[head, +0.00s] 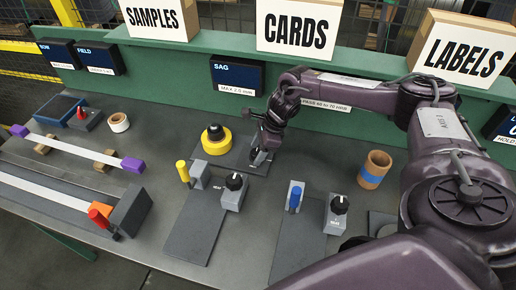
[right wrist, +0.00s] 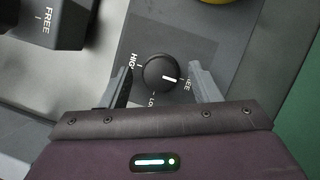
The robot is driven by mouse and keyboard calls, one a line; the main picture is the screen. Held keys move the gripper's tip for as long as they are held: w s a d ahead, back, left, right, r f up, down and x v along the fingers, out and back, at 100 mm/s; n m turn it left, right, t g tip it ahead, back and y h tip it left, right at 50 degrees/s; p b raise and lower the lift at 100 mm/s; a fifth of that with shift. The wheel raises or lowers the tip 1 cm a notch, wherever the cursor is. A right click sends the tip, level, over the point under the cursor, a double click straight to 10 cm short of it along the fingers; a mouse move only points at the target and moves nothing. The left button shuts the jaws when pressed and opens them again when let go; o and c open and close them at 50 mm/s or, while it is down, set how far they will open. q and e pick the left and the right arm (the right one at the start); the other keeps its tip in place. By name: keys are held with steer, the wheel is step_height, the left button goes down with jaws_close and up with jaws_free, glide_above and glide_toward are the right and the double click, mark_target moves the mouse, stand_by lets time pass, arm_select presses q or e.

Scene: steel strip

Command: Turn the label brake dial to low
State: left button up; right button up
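My right gripper (head: 259,154) reaches down over a dark plate beside the yellow roll. In the right wrist view the open gripper (right wrist: 162,84) has one finger on each side of a black round dial (right wrist: 160,73), with gaps between fingers and dial. The dial carries HIGH, LOW and FREE marks; its white pointer line aims at FREE, on the right. In the head view the gripper mostly hides this dial. No readable wording confirms it as the label brake dial. My left gripper is not in view.
Two other dials on grey blocks, a left one (head: 235,182) and a right one (head: 339,205), stand nearer. A yellow roll (head: 216,141), a yellow-handled lever (head: 183,171), a blue-handled lever (head: 295,197) and a copper-coloured roll (head: 374,170) stand around. A green ledge (head: 190,58) bounds the back.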

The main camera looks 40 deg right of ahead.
steer(key=c, duration=0.9)
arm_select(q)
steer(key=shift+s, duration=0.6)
